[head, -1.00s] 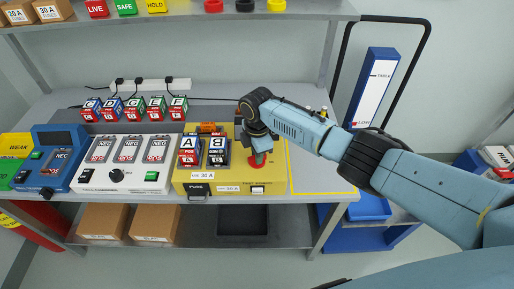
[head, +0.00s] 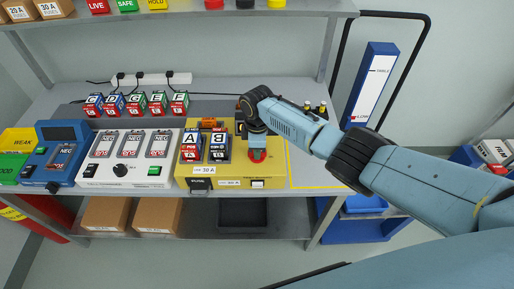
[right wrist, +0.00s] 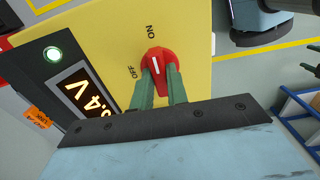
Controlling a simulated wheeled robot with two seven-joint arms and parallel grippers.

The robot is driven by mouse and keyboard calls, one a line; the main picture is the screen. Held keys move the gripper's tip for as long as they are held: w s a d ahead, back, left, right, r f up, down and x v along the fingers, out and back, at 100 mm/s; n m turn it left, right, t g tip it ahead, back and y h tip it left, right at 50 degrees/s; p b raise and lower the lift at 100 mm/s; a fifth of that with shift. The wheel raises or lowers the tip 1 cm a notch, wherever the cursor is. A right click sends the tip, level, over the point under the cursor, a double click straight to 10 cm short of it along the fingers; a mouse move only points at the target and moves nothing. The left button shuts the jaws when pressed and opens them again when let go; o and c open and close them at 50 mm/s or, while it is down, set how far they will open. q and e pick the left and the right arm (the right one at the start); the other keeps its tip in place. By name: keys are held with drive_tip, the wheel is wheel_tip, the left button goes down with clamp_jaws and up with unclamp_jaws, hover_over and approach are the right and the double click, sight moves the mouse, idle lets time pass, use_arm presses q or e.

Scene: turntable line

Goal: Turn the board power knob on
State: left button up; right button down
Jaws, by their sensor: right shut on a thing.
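The yellow board (head: 276,171) sits on the bench in the head view, with blocks A and B on its left part. Its red power knob (right wrist: 158,66) shows in the right wrist view, between the ON label (right wrist: 151,30) and the OFF label (right wrist: 132,72). The knob's white mark points up the picture, roughly toward ON. My right gripper (right wrist: 160,82) is shut on the knob, its green fingers on either side. In the head view the knob (head: 257,156) is partly hidden by the gripper. A lit display (right wrist: 82,93) shows ".4 V", partly cut off. My left gripper is out of view.
A white unit (head: 120,172) and a blue meter (head: 63,160) stand left of the board. Several small lettered blocks (head: 135,104) are behind them. A shelf (head: 200,12) runs above. A yellow-outlined area (head: 318,175) right of the board looks clear.

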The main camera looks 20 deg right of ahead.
drive_tip(key=c, duration=1.4)
unclamp_jaws()
wheel_tip(320, 180, up, 14)
drive_tip(key=shift+f+p, duration=0.25)
drive_tip(key=shift+p, duration=0.35)
